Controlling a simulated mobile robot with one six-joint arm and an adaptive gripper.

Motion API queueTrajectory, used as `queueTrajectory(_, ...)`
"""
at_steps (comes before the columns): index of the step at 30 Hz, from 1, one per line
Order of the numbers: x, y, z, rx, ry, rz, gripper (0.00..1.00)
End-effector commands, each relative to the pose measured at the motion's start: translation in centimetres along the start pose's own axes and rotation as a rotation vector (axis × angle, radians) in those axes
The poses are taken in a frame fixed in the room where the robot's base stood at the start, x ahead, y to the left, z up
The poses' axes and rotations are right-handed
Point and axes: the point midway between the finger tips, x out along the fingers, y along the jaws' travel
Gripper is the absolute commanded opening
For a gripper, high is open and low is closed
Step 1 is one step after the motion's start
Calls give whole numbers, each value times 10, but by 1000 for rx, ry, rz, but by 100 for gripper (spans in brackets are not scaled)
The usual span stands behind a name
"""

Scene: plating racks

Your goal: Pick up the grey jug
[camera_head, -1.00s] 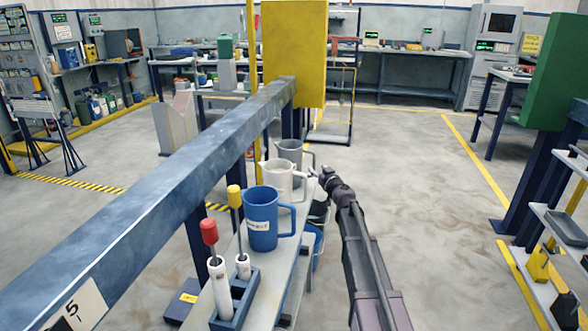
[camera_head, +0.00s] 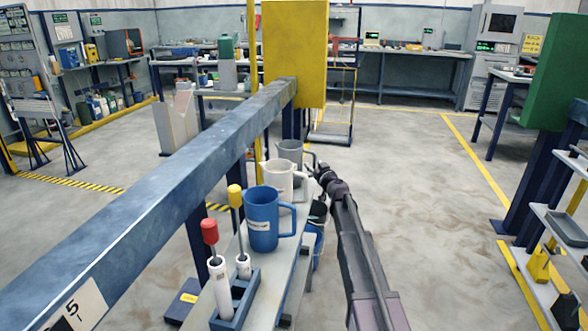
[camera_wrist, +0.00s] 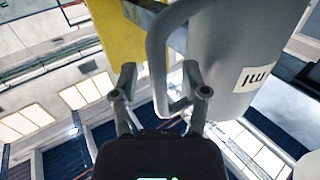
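The grey jug (camera_head: 289,152) stands upright at the far end of a narrow shelf in the head view, its handle toward the right. In the wrist view the grey jug (camera_wrist: 222,55) fills the upper right, with a label on its side and its looped handle hanging toward my fingers. My gripper (camera_wrist: 160,82) is open, one finger on each side of the handle, and I see no firm contact. In the head view my gripper (camera_head: 316,169) is at the handle, its fingertips small and partly hard to make out.
A white jug (camera_head: 279,179) and a blue jug (camera_head: 262,219) stand on the same shelf, nearer. A rack with red- and yellow-capped tools (camera_head: 235,298) is at the near end. A long blue beam (camera_head: 180,175) runs along the left. Floor to the right is open.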

Motion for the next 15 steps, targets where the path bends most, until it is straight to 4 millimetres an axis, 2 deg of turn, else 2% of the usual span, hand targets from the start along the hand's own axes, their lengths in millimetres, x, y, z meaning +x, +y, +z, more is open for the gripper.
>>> queueTrajectory(1,0,0,0,0,0,0,39)
queueTrajectory(5,0,0,0,0,0,0,0)
queueTrajectory(15,0,1,0,2,0,1,0)
